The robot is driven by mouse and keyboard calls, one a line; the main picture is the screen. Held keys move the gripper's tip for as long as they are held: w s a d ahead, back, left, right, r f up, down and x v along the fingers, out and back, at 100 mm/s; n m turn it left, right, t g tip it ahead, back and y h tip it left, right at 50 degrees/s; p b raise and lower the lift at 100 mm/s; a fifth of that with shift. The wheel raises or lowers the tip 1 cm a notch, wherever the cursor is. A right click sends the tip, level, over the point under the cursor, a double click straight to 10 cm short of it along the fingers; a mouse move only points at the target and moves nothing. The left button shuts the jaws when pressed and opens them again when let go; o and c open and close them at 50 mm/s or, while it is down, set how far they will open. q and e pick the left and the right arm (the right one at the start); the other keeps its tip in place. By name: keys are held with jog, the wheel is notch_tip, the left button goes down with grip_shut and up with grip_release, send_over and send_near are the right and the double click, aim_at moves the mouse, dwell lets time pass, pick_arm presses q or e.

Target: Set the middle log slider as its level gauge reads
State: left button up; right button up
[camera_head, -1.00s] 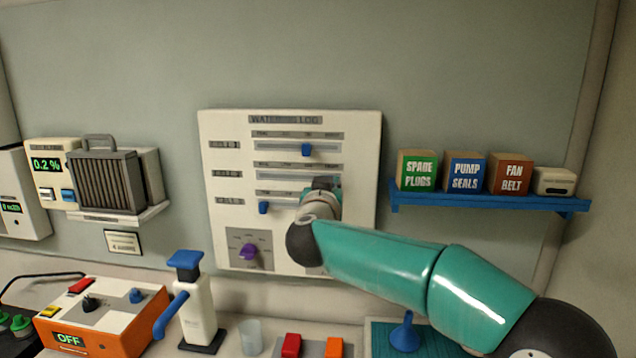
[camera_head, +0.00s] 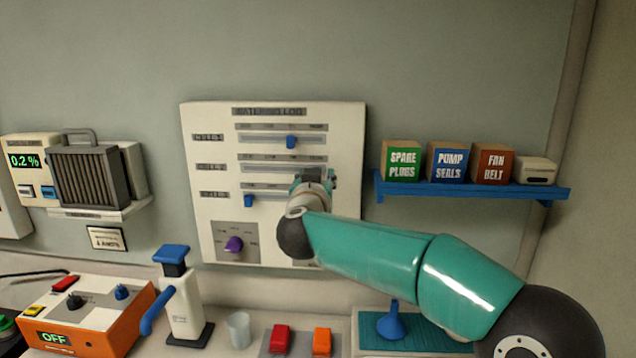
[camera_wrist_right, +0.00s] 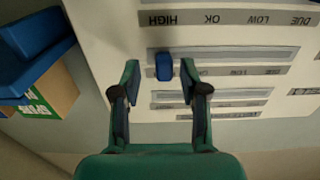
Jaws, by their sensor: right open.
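The cream log panel (camera_head: 200,230) on the wall bears three slider rows. The top row's blue knob (camera_head: 291,142) sits right of centre; the bottom row's blue knob (camera_head: 248,200) sits near the left end. The middle slot (camera_head: 270,169) shows, but my right gripper (camera_head: 317,181) hides its right end. In the wrist view, which is upside down, my right gripper (camera_wrist_right: 160,70) is open, with its fingers either side of a blue knob (camera_wrist_right: 163,66), apparently the middle one, near the HIGH end. Gaps show on both sides. No level gauge is recognisable. My left gripper is out of view.
A purple dial (camera_head: 233,244) is low on the panel. A blue shelf (camera_head: 470,190) with several boxes is to the right. A blue-handled pump (camera_head: 180,300), an orange-sided control box (camera_head: 90,315) and a cup (camera_head: 238,328) stand below.

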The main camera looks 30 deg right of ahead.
jog(key=v, duration=1.2)
jog(key=shift+w+f, duration=0.1)
